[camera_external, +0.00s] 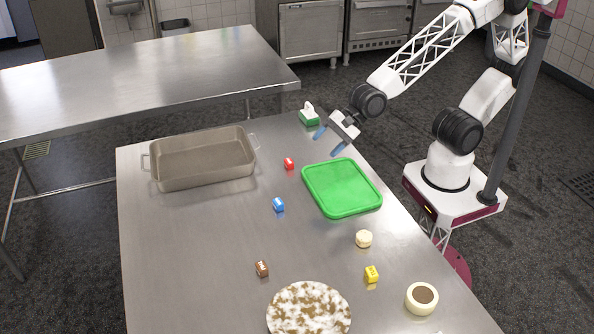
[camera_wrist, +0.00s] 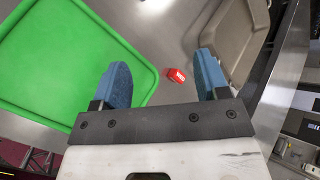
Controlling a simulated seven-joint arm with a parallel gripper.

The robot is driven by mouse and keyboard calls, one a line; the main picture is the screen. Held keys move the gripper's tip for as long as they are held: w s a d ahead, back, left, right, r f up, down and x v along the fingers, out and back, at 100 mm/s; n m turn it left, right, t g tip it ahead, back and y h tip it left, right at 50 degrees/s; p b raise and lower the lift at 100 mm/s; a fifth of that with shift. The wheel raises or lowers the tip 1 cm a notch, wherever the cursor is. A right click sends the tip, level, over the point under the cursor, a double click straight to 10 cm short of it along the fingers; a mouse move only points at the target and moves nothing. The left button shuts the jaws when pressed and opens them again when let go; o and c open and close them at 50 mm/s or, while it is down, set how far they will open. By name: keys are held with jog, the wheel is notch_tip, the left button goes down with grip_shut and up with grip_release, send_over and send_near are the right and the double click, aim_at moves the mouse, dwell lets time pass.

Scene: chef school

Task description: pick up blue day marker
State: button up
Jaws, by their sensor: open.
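The blue day marker (camera_external: 278,205) is a small blue block with a white marking. It lies on the steel table left of the green tray in the external view. It does not show in the wrist view. My gripper (camera_external: 331,142) is open and empty, above the table near the far end of the green tray. In the wrist view my gripper (camera_wrist: 160,83) has its two blue fingers spread apart. A red marker (camera_wrist: 177,74) shows on the table below, between the fingertips in the picture.
The green tray (camera_external: 342,188) lies right of the blue marker. A metal pan (camera_external: 203,160) stands at the far left. The red marker (camera_external: 289,163), brown marker (camera_external: 262,268), yellow marker (camera_external: 371,274), a speckled plate (camera_external: 309,308) and a green-based brush (camera_external: 309,117) are also on the table.

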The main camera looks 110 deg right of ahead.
aim_at(280, 200)
jog(key=w+a+f+m+t, duration=0.1)
jog(key=w+f+m, duration=0.1)
jog(key=f+m, duration=0.1)
jog(key=w+a+f+m+t, duration=0.1)
jog(key=w+f+m, duration=0.2)
jog(key=w+a+f+m+t, duration=0.1)
jog(key=w+f+m, duration=0.2)
jog(key=m, duration=0.1)
jog(key=shift+w+a+f, duration=0.1)
jog(key=shift+a+f, duration=0.05)
jog(key=shift+f, duration=0.2)
jog(key=shift+w+a+f+m, duration=0.15)
jog(key=shift+w+f+m, duration=0.15)
jog(key=shift+f+m, duration=0.25)
jog(key=shift+w, duration=0.1)
jog(key=shift+x, duration=1.15)
jog(key=shift+w+a, duration=0.1)
jog(key=shift+w, duration=0.05)
jog(key=shift+a+x, duration=0.2)
jog(key=shift+x, duration=2.25)
jog(key=shift+r, duration=0.1)
